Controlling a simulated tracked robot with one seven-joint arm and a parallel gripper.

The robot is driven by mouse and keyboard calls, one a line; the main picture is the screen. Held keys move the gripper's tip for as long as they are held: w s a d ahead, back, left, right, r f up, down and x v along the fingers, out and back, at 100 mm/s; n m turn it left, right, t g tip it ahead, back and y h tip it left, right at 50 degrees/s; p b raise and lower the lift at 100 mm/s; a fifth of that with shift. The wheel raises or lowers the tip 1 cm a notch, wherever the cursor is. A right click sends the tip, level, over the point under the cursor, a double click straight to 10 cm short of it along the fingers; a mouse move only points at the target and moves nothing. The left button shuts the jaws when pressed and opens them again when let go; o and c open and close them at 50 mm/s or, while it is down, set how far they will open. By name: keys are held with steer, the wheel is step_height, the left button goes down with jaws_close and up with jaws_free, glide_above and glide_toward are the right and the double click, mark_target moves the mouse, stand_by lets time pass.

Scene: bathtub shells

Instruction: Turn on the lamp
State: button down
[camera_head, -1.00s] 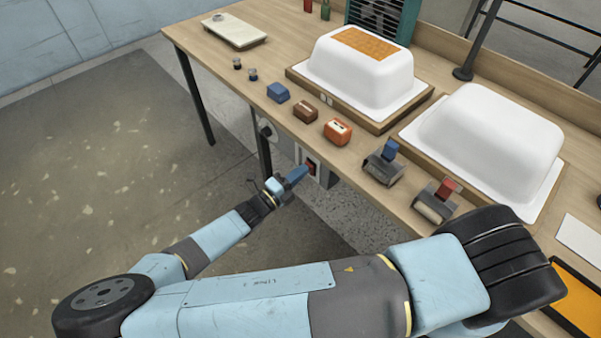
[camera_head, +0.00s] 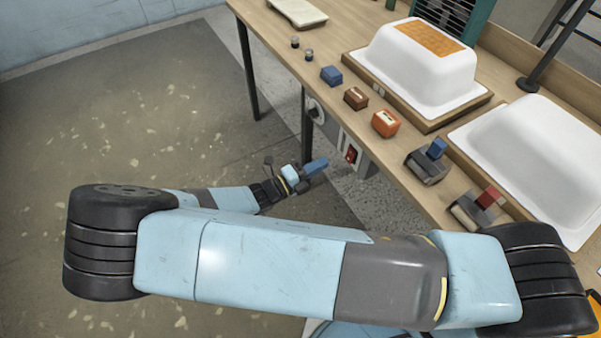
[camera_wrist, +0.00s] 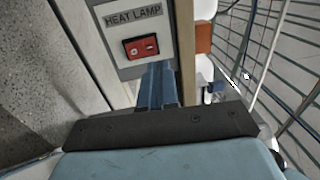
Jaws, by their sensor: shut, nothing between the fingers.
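The lamp's red rocker switch (camera_wrist: 141,47) sits in a black frame on a pale panel under the label "HEAT LAMP" (camera_wrist: 133,15) in the wrist view. In the head view the red switch (camera_head: 351,155) shows on a grey box below the table's front edge. My gripper (camera_head: 324,163) is shut and empty, with blue fingers pointing toward the panel. In the wrist view its fingers (camera_wrist: 158,75) lie just below and slightly right of the switch in the picture. I cannot tell whether they touch the panel. No lamp glow is plain in view.
The wooden table (camera_head: 290,75) stands above the panel, with its leg (camera_head: 306,125) left of the box. Two white tub shells (camera_head: 420,70) rest on it, with several small blocks and roller tools (camera_head: 428,163) along the front edge. Open floor lies to the left.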

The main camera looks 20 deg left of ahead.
steer(key=s+a+r, duration=0.1)
steer(key=s+a, duration=0.3)
steer(key=shift+s, duration=0.3)
stand_by(0.4)
steer(key=w+d+r+m+g+y, duration=0.3)
steer(key=w+d+r+m+g, duration=0.2)
steer(key=d+r+m+g, duration=0.6)
steer(key=w+d+r+m+g+y, duration=0.4)
steer(key=d+r+m, duration=0.5)
steer(key=r+m, duration=0.5)
steer(key=s+d+r+m+t+y, duration=0.3)
steer(key=s+d+r+m, duration=0.3)
steer(key=d+r+m, duration=0.3)
steer(key=s+d+r+m+t+y, duration=0.2)
steer(key=s+d+r+m, duration=0.4)
steer(key=d+r+m, duration=0.3)
steer(key=m+t, duration=0.1)
steer(key=m, duration=0.1)
steer(key=shift+r+m+y, duration=0.3)
steer(key=shift+r+y, duration=0.1)
